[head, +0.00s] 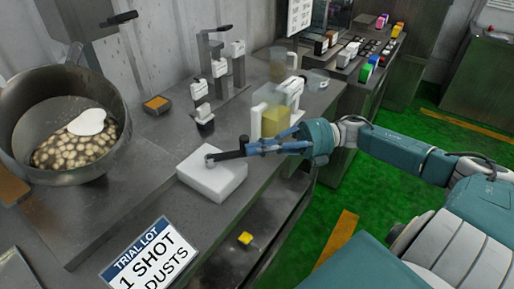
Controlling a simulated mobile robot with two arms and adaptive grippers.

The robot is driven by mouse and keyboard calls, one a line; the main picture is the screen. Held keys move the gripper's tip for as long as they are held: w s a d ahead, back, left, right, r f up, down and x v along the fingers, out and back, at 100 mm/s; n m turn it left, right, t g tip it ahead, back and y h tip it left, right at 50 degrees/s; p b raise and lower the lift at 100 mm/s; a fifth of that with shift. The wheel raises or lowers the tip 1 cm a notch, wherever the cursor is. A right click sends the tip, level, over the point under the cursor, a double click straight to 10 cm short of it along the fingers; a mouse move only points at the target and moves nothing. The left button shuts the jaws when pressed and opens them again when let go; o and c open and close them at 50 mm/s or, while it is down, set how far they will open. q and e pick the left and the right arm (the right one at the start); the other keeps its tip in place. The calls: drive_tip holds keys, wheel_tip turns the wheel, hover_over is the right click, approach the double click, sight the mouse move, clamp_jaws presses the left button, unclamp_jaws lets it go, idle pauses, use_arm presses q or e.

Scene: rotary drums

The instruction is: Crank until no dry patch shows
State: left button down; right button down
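The grey metal drum (30,95) stands tilted at the left, its mouth facing me. In it lie brown rounded pieces (70,152) with a smooth white patch (87,122) on top. A dark crank handle (122,18) sticks out at the drum's upper back. My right gripper (254,146) reaches in from the right, far from the crank. Its blue fingers look closed on a thin dark scoop (228,154), whose small round end is over a white block (212,180). Whether the scoop touches the block is unclear. My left gripper is not in view.
A sign (150,262) reads "TRIAL LOT 1 SHOT DUSTS". A container with yellow contents (275,122) stands behind my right gripper. Bare bench lies between drum and block.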

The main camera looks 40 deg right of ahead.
drive_tip(key=v, duration=1.2)
idle(0.6)
